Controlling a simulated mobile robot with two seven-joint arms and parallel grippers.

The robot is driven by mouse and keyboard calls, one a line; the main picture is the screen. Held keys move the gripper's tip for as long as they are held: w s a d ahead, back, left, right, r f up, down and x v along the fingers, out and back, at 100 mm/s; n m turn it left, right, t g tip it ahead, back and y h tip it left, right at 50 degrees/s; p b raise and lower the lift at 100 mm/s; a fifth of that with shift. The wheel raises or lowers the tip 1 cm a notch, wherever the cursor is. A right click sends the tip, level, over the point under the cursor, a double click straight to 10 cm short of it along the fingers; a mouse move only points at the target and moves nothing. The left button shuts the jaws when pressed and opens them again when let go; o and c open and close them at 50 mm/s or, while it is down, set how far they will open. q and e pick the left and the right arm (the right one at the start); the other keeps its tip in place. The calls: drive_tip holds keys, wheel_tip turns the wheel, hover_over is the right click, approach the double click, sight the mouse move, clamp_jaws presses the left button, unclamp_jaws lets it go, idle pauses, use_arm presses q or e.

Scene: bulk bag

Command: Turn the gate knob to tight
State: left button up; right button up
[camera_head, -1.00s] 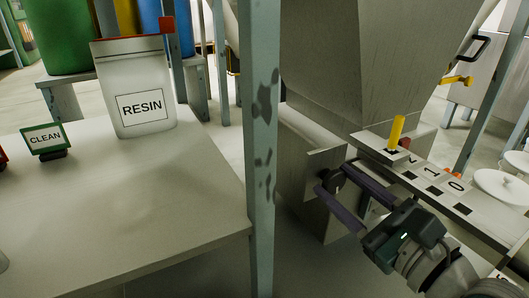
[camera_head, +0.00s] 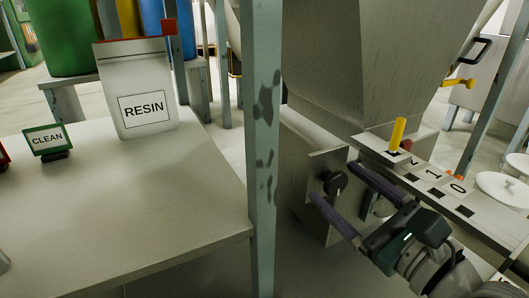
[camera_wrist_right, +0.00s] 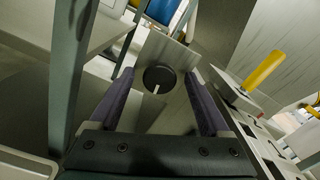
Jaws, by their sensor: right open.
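The gate knob (camera_head: 333,183) is a round black knob on a small grey plate at the front of the hopper's lower housing. In the right wrist view the knob (camera_wrist_right: 159,80) shows a white pointer mark at its lower edge, directed down toward the gripper. My right gripper (camera_head: 333,183) is open, its two purple fingers apart. In the wrist view the fingers (camera_wrist_right: 160,78) reach to either side of the knob with gaps on both sides; the head view shows no contact. The left gripper is not in view.
A yellow peg (camera_head: 398,134) stands on a metal rail with numbered slots, right of the knob. A blue-grey post (camera_head: 263,150) stands left of the hopper (camera_head: 370,60). A table (camera_head: 110,215) at left holds a RESIN bag (camera_head: 136,90) and a CLEAN sign (camera_head: 47,140).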

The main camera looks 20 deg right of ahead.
drive_tip(key=s+p, duration=0.3)
drive_tip(key=s, duration=0.7)
drive_tip(key=shift+d, duration=0.4)
drive_tip(key=a+r+n+g+y+p, duration=0.25)
drive_tip(key=a+r+n+p, duration=0.3)
drive_tip(key=r+p, duration=0.6)
drive_tip(key=s+a+r+n+g+y+p, duration=0.1)
drive_tip(key=a+r+n+g+p, duration=0.35)
drive_tip(key=r+p, duration=0.75)
drive_tip(key=a+r+n+g+y+p, duration=0.1)
drive_tip(key=a+r+n+p, duration=0.4)
drive_tip(key=r+n+p, duration=0.55)
drive_tip(key=s+d+r+n+g+h+p, duration=0.2)
drive_tip(key=s+d+r+n+p, duration=0.15)
drive_tip(key=r+p, duration=0.85)
drive_tip(key=s+d+r+n+g+h+p, duration=0.25)
drive_tip(key=r+n+p, duration=0.25)
drive_tip(key=r+p, duration=0.65)
drive_tip(key=s+d+r+n+g+h+p, duration=0.15)
drive_tip(key=s+r+n+p, duration=0.25)
drive_tip(key=r+p, duration=0.75)
wheel_tip(320, 180, up, 35)
drive_tip(key=p, duration=3.4)
drive_tip(key=shift+w+d, duration=0.2)
drive_tip(key=shift+w, duration=0.15)
